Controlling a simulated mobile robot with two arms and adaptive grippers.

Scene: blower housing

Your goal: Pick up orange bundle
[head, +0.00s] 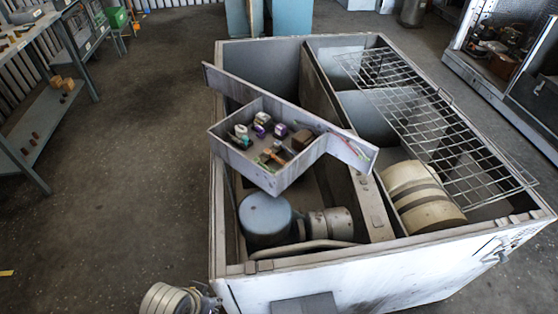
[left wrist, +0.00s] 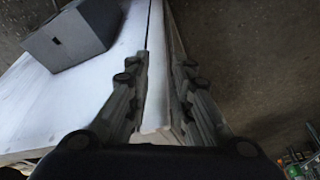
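A small grey tray (head: 230,156) rests across the blower housing (head: 222,200) on a long strip. Several small items lie in the tray: white, purple and green pieces, a brown block (head: 302,139) and an orange-tan item (head: 271,156). The orange-tan item may be the orange bundle; it is too small to be sure. My left gripper (left wrist: 163,62) is open and empty in the left wrist view, its fingers on either side of the housing's pale edge. I cannot tell whether they touch it. The tray is not in that view. My right gripper is in neither view.
A wire grate (head: 440,120) lies over the housing's right side, above a cream cylinder (head: 420,196). A blue-grey motor (head: 265,218) sits in the front left compartment. A grey box (left wrist: 72,35) is on the housing's outer wall.

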